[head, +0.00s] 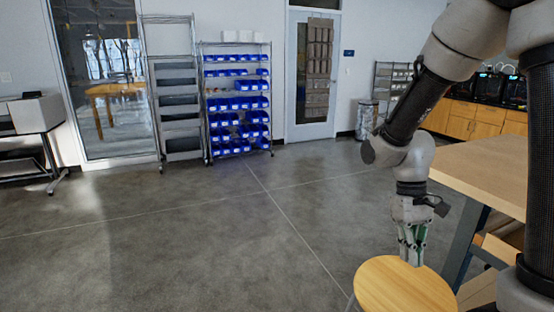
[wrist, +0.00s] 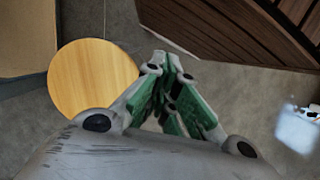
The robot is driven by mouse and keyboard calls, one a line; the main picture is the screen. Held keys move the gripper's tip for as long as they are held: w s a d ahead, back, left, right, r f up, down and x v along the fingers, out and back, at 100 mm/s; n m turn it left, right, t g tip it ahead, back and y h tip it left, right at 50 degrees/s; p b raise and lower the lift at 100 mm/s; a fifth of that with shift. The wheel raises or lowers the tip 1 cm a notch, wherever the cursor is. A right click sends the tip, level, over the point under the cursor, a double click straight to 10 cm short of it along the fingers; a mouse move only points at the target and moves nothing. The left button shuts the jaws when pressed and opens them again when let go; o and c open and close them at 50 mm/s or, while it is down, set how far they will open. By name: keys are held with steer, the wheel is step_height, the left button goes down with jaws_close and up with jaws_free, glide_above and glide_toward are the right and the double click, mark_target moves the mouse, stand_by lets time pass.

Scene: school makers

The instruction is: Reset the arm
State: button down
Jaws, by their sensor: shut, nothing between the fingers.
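My gripper (head: 411,258) hangs down from my bent arm at the right of the head view. Its fingers are shut, with nothing between them. In the wrist view my gripper (wrist: 172,62) shows green inner pads, with the fingertips together. The fingertips appear just above or beside a round wooden stool top (head: 405,290) in the head view; I cannot tell whether they touch it. In the wrist view the stool top (wrist: 92,80) lies left of the fingers.
A wooden table (head: 490,170) stands close on the right. Open grey floor (head: 200,230) fills the middle and left. A shelf of blue bins (head: 237,103), a grey rack (head: 177,95) and a door (head: 312,80) line the back wall. A grey machine (head: 32,115) stands far left.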

steer(key=s+d+r+m+t, duration=0.1)
steer(key=s+r+t, duration=0.3)
steer(key=r, duration=0.4)
steer(key=s+d+r+m+t, duration=0.1)
steer(key=s+d+r+t, duration=0.3)
steer(key=r, duration=0.5)
steer(key=shift+s+d+r+y, duration=0.25)
steer(key=shift+s+r+y, duration=0.05)
steer(key=shift+s, duration=0.2)
